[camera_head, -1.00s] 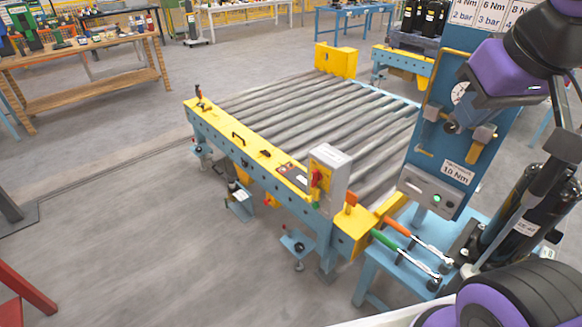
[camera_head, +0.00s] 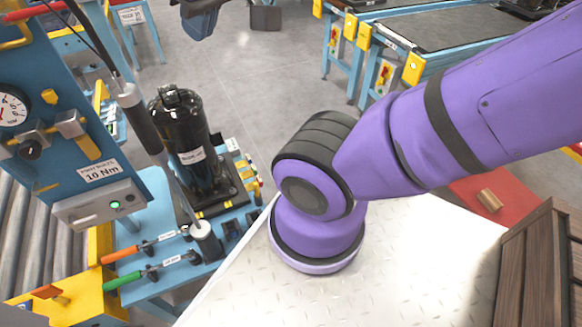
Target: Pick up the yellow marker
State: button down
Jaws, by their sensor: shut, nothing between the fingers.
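I cannot make out the yellow marker for certain. A few small yellow pieces (camera_head: 243,166) sit among red and green ones along the right edge of the blue bench, beside the black compressor (camera_head: 183,130). They are too small to tell whether one is a marker. My gripper is out of the picture.
The blue bench (camera_head: 157,262) also holds an orange-handled tool (camera_head: 122,254) and a green-handled tool (camera_head: 125,279). A black-handled tool with a metal shaft (camera_head: 175,185) hangs before the compressor. Grey floor (camera_head: 262,75) lies beyond.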

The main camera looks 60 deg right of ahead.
aim_at(256, 184)
jog(key=i+l+z, duration=0.15)
jog(key=z, duration=0.15)
jog(key=i+l+z, duration=0.3)
jog(key=k, duration=0.4)
jog(key=k+z, duration=0.2)
jog(key=z, duration=0.3)
jog(key=k+l+z, duration=0.1)
jog(key=z, duration=0.35)
jog(key=k+j+z, duration=0.4)
jog(key=j+z, duration=0.2)
jog(key=j, duration=0.15)
